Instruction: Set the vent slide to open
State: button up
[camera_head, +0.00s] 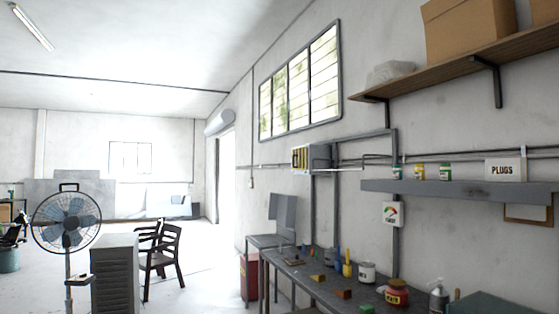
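A small grey box with a slatted, yellow-edged front (311,158) is fixed to the right wall, below the window. It may be the vent, but it is too small to make out a slide or its setting. My gripper is not in view.
A dark workbench (300,273) along the right wall holds jars and small coloured blocks. A grey shelf (460,191) and a wooden shelf (455,66) jut out above. A fan (67,220), a grey cabinet (115,276) and chairs (163,257) stand left. Floor beyond is clear.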

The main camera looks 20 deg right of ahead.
aim_at(302, 148)
jog(key=i+z, duration=0.15)
jog(key=i, duration=1.05)
jog(key=i+l+u, duration=0.15)
jog(key=i, duration=1.6)
jog(key=i+z, duration=0.15)
jog(key=i, duration=0.45)
jog(key=i+j+z, duration=0.1)
jog(key=i, duration=0.5)
jog(key=i+j+z, duration=0.15)
jog(key=i, duration=0.4)
jog(key=i+l+z, duration=0.1)
jog(key=i+z, duration=0.15)
jog(key=i, duration=0.4)
jog(key=i+z, duration=0.25)
jog(key=i, duration=0.4)
jog(key=i+j+z, duration=0.25)
jog(key=i, duration=0.4)
jog(key=l, duration=0.1)
